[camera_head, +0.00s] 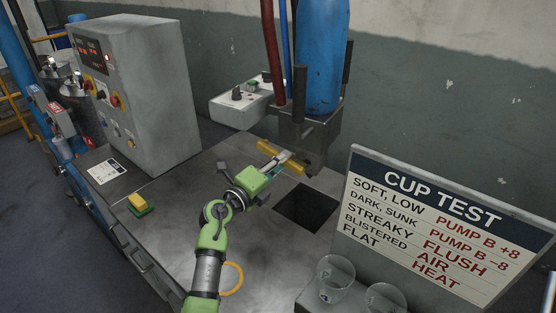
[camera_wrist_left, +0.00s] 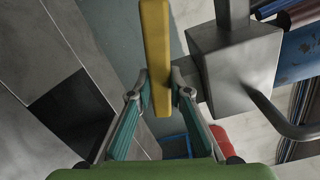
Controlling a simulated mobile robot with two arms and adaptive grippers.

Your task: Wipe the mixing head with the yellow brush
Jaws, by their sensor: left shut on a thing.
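The yellow brush (camera_head: 294,166) is held crosswise in my left gripper (camera_head: 279,158), raised above the metal table. In the left wrist view the brush (camera_wrist_left: 155,50) stands upright between the two fingers of the gripper (camera_wrist_left: 160,92), which are shut on it. The mixing head (camera_head: 311,148) is the grey metal part below the blue cylinder, just beyond the brush. In the left wrist view its grey block (camera_wrist_left: 235,72) is right of the brush; I cannot tell whether they touch. My right gripper is not in view.
A square opening (camera_head: 306,208) lies in the table below the head. A control cabinet (camera_head: 150,95) stands at the left. A yellow-green block (camera_head: 139,205) and orange ring (camera_head: 232,279) lie on the table. A cup test sign (camera_head: 440,225) and clear cups (camera_head: 336,278) are at the right.

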